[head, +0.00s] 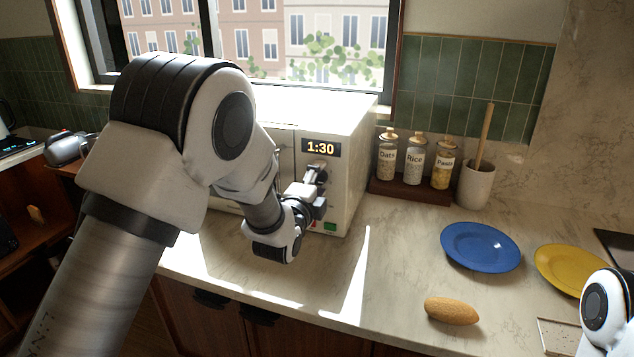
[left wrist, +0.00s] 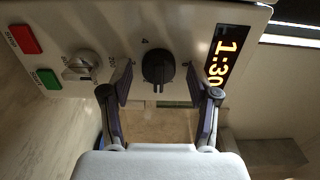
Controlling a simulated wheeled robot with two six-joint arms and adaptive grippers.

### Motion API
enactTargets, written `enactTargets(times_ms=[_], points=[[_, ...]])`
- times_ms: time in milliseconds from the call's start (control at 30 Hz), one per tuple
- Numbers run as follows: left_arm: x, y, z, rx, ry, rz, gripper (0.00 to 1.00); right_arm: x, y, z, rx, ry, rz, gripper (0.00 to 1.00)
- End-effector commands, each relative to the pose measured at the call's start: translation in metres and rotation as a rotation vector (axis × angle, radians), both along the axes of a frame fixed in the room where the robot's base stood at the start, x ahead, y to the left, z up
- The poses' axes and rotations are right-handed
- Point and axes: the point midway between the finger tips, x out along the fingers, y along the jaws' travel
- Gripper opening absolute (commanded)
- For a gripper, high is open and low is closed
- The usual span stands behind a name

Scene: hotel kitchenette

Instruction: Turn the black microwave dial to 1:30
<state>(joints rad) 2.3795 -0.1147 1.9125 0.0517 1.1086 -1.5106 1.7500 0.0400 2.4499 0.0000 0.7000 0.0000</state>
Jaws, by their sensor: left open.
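The white microwave (head: 350,150) stands on the counter under the window. Its display (head: 320,148) reads 1:30 in lit digits, and it also shows sideways in the left wrist view (left wrist: 228,58). The black dial (left wrist: 157,66) is on the front panel, with its grip ridge lined up toward my gripper in that view. My left gripper (left wrist: 160,88) is open, with one finger on each side of the dial and a visible gap to both. In the head view my left gripper (head: 319,184) is at the panel below the display and mostly hides the dial. My right gripper is out of view.
A pale second knob (left wrist: 79,66), a green button (left wrist: 46,79) and a red button (left wrist: 25,39) are on the same panel. Labelled jars (head: 414,165), a blue plate (head: 480,247), a yellow plate (head: 570,268) and a brown oval item (head: 451,310) are to the right.

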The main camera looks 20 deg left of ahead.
Motion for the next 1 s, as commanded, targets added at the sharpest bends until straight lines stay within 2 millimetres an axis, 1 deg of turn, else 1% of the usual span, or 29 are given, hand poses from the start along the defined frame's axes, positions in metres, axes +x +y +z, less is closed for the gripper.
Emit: enactTargets(times_ms=[67,167,267,400,500,600,733,1000], points=[[-0.002,0.000,-0.001,0.000,0.001,0.000,0.60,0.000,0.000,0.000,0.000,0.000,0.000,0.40],[-0.013,0.000,-0.001,0.000,0.003,0.000,0.60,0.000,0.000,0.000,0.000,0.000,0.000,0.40],[-0.035,0.001,-0.001,0.000,0.004,0.000,0.60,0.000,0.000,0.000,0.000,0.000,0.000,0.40],[-0.072,0.003,-0.001,0.002,0.004,-0.001,0.60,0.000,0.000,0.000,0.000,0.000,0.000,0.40],[-0.095,0.004,-0.001,0.000,0.002,0.000,0.60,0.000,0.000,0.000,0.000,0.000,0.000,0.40],[-0.111,0.004,-0.001,0.001,0.001,0.000,0.60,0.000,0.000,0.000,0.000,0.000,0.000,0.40],[-0.118,0.005,-0.001,0.000,-0.001,0.000,0.60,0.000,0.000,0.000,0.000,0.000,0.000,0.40],[-0.118,0.005,-0.001,0.000,0.000,0.000,0.60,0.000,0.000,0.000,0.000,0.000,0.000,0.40]])
